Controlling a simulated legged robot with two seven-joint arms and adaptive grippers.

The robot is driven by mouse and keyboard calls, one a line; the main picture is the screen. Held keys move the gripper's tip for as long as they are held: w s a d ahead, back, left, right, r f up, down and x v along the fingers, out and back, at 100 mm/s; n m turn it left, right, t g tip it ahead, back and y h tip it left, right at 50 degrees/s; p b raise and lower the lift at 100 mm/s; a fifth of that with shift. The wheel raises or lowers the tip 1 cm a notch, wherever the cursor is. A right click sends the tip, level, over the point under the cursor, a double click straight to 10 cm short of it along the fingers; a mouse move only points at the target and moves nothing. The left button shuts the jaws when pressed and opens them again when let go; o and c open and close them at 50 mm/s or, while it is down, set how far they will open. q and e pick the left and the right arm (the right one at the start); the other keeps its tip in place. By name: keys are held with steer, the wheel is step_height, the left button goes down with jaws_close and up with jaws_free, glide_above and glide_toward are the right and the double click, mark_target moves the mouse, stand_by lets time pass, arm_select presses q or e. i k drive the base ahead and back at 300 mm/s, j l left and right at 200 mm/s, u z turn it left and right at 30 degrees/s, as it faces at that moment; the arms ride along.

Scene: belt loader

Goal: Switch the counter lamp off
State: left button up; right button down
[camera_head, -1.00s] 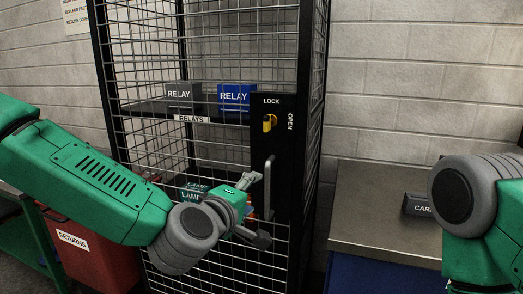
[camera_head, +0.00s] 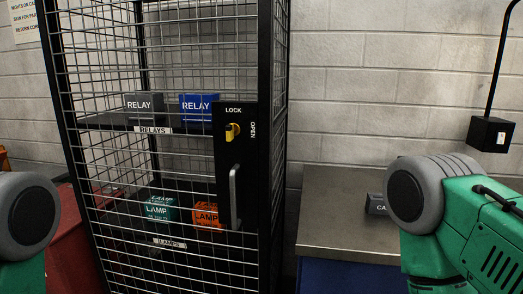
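A black box-shaped lamp head (camera_head: 491,134) hangs on a thin black stem at the right, above the steel counter (camera_head: 335,205). A small pale patch shows on its front face; I cannot tell whether this is a switch or whether the lamp is lit. Only a grey and green part of my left arm shows at the left edge. My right arm stands in front of the counter's right part, below the lamp head. Neither gripper is in view.
A wire cage (camera_head: 170,60) stands at the centre-left, with a yellow lock knob (camera_head: 232,130) and a grey door handle (camera_head: 234,197). Relay and lamp boxes sit on its shelves. A dark labelled block (camera_head: 376,204) lies on the counter beside my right arm. A red bin (camera_head: 72,245) stands at left.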

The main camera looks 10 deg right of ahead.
mark_target(501, 138)
steer(key=z, duration=1.7)
steer(key=i+l, duration=0.15)
steer(key=l, duration=0.25)
steer(key=i+l+u, duration=0.15)
steer(key=l, duration=0.2)
steer(key=i+l, duration=0.2)
steer(key=l, duration=0.2)
steer(key=i+l+u, duration=0.15)
steer(key=l, duration=0.25)
steer(key=i+l, duration=0.15)
steer(key=l, duration=0.3)
steer(key=i+l+u, duration=0.1)
steer(key=l, duration=0.3)
steer(key=i+l+u, duration=0.1)
steer(key=l, duration=0.35)
steer(key=i+l, duration=0.15)
steer(key=l, duration=0.25)
steer(key=u, duration=0.05)
